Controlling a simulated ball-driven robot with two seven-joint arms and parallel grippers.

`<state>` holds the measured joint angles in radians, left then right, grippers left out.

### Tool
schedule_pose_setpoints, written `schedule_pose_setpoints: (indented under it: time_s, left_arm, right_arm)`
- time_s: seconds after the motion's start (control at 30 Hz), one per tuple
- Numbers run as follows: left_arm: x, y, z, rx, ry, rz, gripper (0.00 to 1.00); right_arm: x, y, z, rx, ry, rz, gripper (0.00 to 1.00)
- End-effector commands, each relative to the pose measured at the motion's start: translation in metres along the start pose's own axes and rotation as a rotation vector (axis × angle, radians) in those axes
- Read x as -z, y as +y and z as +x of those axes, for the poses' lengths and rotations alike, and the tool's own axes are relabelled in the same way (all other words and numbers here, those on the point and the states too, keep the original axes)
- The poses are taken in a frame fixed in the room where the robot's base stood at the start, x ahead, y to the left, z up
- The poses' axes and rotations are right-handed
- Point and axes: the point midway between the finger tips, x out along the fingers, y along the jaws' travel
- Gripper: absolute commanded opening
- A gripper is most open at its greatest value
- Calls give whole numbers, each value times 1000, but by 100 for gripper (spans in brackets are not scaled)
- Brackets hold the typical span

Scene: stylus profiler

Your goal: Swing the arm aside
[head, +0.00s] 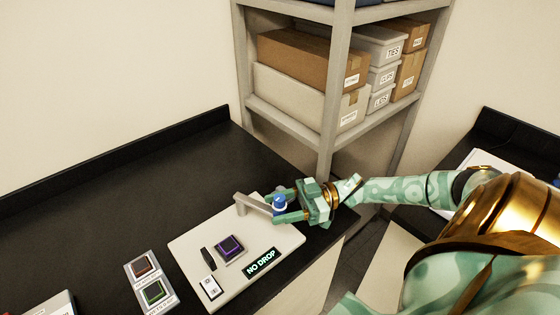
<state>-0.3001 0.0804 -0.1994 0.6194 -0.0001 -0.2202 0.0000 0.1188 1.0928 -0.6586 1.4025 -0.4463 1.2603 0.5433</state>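The stylus profiler's light base plate (190,245) lies on the black bench. Its grey swing arm (256,205) stands at the plate's back edge and points right, with a blue knob (280,201) at its outer end. My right gripper (281,205) reaches in from the right with one finger on each side of the knob. I cannot tell whether the fingers touch it. A dark purple square sample (230,246) sits on the plate, clear of the arm. My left gripper is not in view.
The plate also carries a "NO DROP" sign (261,263), a small black upright piece (207,258) and a white switch-like block (211,288). Red and green squares sit in a grey holder (150,281) to the left. A shelf post (331,110) stands close behind my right gripper.

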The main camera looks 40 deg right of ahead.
Motion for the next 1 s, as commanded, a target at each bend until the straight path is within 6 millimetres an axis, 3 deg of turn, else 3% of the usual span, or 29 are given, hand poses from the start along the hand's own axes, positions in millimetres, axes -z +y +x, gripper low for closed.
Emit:
schedule_pose_setpoints:
  time_s: [0.27, 0.37, 0.7, 0.83, 1.0]
  left_arm:
    - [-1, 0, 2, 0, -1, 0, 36]
    - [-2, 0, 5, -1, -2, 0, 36]
    - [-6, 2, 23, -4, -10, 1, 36]
    - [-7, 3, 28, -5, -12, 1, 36]
    - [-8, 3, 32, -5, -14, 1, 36]
  right_arm:
    - [-1, 0, -10, -1, -2, 0, 51]
    - [-2, 0, -29, -1, -4, 2, 51]
    - [-4, 0, -120, -2, -4, 3, 51]
    - [-4, 1, -145, -2, -3, 2, 51]
    - [-2, 1, -161, -1, 0, 2, 51]
